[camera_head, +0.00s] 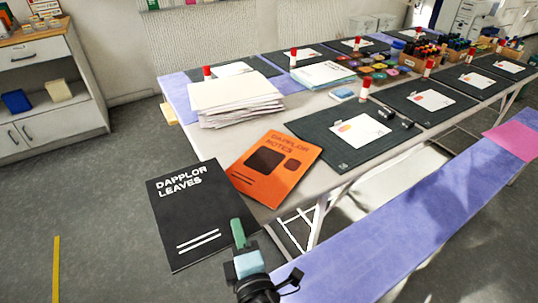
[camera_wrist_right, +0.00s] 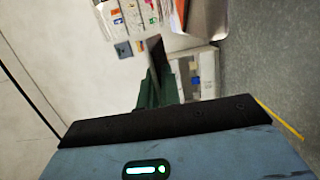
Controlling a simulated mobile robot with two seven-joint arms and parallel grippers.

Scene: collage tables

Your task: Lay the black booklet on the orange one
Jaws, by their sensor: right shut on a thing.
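The black booklet (camera_head: 192,220), with white lettering "Dapplor Leaves", is in the head view at lower centre-left. It is held out in front of the table's near left corner. My right gripper (camera_head: 239,234) is shut on its lower right edge. In the right wrist view the green fingers (camera_wrist_right: 157,90) close on the booklet, seen nearly edge-on as a thin dark strip (camera_wrist_right: 158,58). The orange booklet (camera_head: 292,181), "Dapplor Notes", lies on the table's near left corner, just right of the black one. My left gripper is not in view.
A paper stack (camera_head: 235,101) stands on the table behind the orange booklet. A dark cutting mat (camera_head: 348,150) with a white card lies to its right. A purple bench (camera_head: 390,240) runs along the near side. A shelf unit (camera_head: 50,125) stands at left.

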